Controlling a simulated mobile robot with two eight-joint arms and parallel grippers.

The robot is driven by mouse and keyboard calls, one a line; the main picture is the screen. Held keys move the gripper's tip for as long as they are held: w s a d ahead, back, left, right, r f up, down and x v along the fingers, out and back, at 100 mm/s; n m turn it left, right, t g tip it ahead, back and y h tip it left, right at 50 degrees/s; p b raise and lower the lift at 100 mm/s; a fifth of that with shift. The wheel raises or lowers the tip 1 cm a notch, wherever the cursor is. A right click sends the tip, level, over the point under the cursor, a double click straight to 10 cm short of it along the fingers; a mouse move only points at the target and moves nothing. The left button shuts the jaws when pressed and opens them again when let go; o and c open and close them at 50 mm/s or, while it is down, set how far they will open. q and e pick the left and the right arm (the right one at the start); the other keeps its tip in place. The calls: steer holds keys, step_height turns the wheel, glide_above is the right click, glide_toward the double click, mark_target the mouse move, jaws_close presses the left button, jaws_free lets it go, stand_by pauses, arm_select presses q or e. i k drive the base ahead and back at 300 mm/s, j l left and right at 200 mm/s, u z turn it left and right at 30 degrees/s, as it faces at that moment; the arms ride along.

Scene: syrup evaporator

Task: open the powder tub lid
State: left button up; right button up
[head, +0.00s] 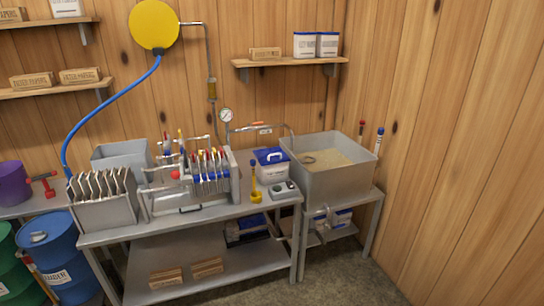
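The lid sits on top of the tub and looks closed. Neither of my grippers is in view.
Two similar tubs (315,45) sit on the wall shelf.

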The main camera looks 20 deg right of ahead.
mark_target(271, 152)
steer(key=i+l+u, duration=0.3)
steer(key=i+l, duration=1)
steer(key=i, duration=0.1)
